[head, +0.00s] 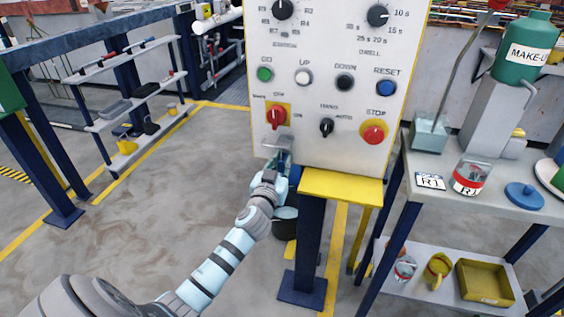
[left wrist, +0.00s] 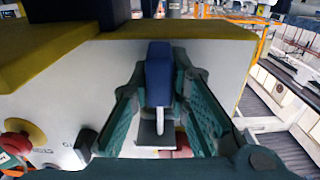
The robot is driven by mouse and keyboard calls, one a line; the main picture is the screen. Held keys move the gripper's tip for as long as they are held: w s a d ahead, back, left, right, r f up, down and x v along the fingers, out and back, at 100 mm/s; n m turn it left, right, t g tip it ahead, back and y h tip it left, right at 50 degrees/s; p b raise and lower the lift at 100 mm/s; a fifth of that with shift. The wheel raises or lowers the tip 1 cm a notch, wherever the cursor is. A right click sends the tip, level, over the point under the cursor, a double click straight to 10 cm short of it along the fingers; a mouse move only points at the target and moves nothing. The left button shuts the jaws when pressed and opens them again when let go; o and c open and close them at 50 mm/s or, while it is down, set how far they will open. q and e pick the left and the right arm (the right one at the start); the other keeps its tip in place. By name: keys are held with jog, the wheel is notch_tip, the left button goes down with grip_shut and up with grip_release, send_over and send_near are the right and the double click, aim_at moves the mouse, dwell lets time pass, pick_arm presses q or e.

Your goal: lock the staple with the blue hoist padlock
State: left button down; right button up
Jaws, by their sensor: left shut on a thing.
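My left gripper (head: 277,163) is at the lower left of the white control panel (head: 330,85), just below the red rotary switch (head: 276,116). In the left wrist view its two green fingers (left wrist: 158,105) are closed on the blue padlock (left wrist: 158,73). The padlock's silver shackle shows below its body, in front of a grey metal plate (left wrist: 150,135), seemingly at the staple. I cannot tell whether the shackle is through the staple or shut. In the head view the gripper mostly hides the padlock. My right gripper is not in view.
A yellow ledge (head: 341,187) runs under the panel on a blue post (head: 306,245). A red stop button (head: 374,132) and a black selector (head: 326,127) sit right of the switch.

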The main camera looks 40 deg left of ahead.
pick_arm(q)
jog(key=shift+f+b, duration=0.45)
jog(key=shift+f, duration=0.1)
jog(key=a, duration=0.1)
jog(key=s+a, duration=0.1)
jog(key=a, duration=0.1)
jog(key=shift+s+a+r+p, duration=0.2)
jog(key=shift+a+r+p, duration=0.1)
jog(key=shift+a, duration=0.2)
jog(key=shift+r+p, duration=0.75)
jog(key=shift+p, duration=0.1)
jog(key=shift+r+p, duration=0.6)
send_near(272, 153)
jog(key=shift+w+r, duration=0.65)
jog(key=shift+r, duration=0.5)
jog(key=v, duration=0.6)
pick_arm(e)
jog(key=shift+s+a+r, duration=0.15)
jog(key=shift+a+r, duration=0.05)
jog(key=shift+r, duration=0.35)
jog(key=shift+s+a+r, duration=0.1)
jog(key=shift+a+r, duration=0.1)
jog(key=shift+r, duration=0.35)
pick_arm(q)
jog(key=shift+s+a, duration=0.1)
